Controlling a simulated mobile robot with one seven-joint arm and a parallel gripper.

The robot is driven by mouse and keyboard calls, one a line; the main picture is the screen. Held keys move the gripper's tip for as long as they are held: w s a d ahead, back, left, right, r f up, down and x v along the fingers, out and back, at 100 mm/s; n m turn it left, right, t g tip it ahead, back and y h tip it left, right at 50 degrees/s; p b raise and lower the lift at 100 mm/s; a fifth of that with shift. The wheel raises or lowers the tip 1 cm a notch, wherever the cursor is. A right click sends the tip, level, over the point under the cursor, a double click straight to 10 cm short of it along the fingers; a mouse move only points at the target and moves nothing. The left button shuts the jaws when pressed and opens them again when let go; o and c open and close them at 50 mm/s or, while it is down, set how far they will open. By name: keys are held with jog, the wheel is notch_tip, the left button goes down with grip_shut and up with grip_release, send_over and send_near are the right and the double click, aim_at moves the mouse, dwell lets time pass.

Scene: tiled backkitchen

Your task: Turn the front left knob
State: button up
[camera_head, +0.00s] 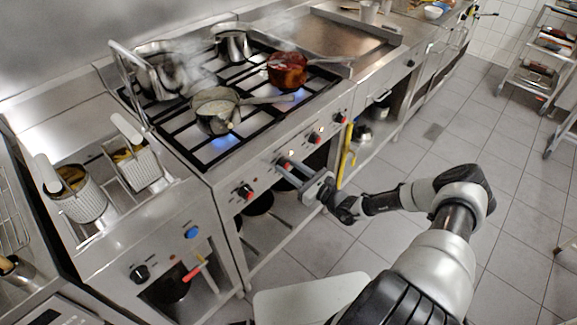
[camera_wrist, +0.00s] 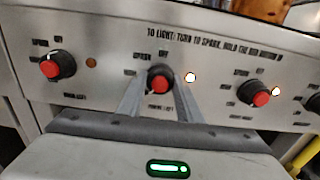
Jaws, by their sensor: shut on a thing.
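The stove's front panel (camera_wrist: 115,35) carries a row of black knobs with red centres. My gripper (camera_wrist: 158,80) has its two fingers on either side of the second knob from the left (camera_wrist: 160,72) and is shut on it. In the head view my gripper (camera_head: 288,167) reaches the panel from the right, and its fingers partly cover that knob (camera_head: 283,161). A lit lamp shows just right of the held knob. The leftmost knob (camera_wrist: 57,67) is free, and the lamp beside it is dim. A third knob (camera_wrist: 258,93) is free, with a lit lamp beside it.
Steaming pots stand on the burners, including a front saucepan (camera_head: 217,112) over a blue flame and a red pot (camera_head: 287,70). Fryer baskets (camera_head: 80,197) stand at left. A yellow handle (camera_head: 347,155) hangs right of my gripper. The tiled floor (camera_head: 450,130) is clear.

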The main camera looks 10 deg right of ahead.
jog(key=shift+n, duration=0.5)
jog(key=o, duration=1)
jog(key=shift+o, duration=0.2)
jog(key=shift+s+d, duration=0.1)
jog(key=shift+s, duration=0.05)
jog(key=v, duration=1.7)
